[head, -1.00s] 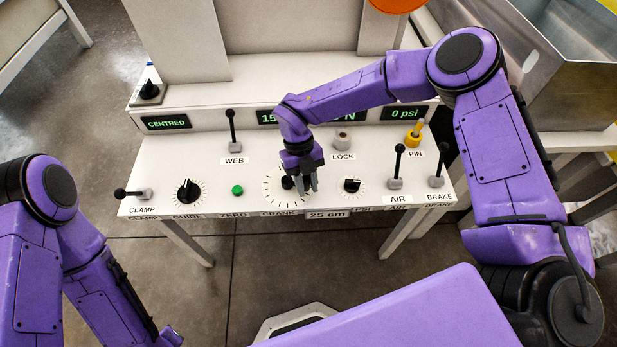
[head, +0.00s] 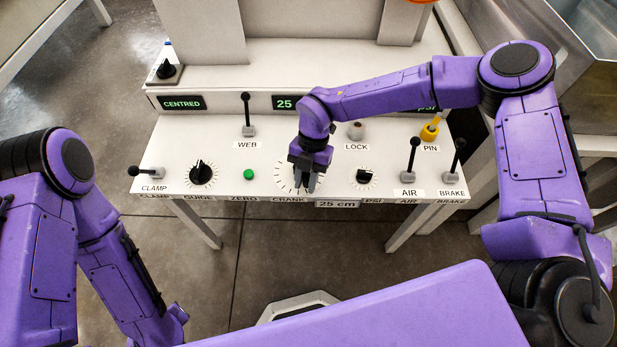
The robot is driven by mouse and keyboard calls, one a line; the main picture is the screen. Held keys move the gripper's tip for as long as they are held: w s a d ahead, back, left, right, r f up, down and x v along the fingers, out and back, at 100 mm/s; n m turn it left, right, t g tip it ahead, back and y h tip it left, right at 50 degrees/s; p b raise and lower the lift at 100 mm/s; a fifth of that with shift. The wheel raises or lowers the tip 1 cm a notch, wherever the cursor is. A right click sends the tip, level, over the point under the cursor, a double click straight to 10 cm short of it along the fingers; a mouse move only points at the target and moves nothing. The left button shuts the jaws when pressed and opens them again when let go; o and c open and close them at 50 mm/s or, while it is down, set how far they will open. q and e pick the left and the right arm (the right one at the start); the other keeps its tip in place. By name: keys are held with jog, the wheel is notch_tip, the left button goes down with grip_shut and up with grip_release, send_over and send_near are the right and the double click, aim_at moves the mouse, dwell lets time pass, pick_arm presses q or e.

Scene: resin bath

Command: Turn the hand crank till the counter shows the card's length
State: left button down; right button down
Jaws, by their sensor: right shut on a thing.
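The crank (head: 284,180) sits on a white dial with tick marks, at the middle front of the panel. My right gripper (head: 306,184) points down over the dial and is shut on the crank's handle, which its fingers mostly hide. The counter (head: 285,103) is a dark display with green digits. It reads 25, and my right arm covers the rest of it. The card (head: 337,204) on the panel's front edge reads 25 cm. My left arm is at the lower left, away from the panel, and its gripper is out of sight.
Left of the crank are the green ZERO button (head: 249,174), GUIDE knob (head: 201,173), CLAMP lever (head: 147,172) and WEB lever (head: 247,115). Right of it are the PSI knob (head: 364,175), AIR lever (head: 411,158), BRAKE lever (head: 456,160) and yellow PIN (head: 430,130).

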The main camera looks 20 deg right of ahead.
jog(key=shift+s, duration=0.1)
dwell(0.4)
jog(key=c, duration=1)
grip_release()
jog(key=v, duration=1)
jog(key=shift+r+b, duration=0.25)
jog(key=shift+b, duration=0.15)
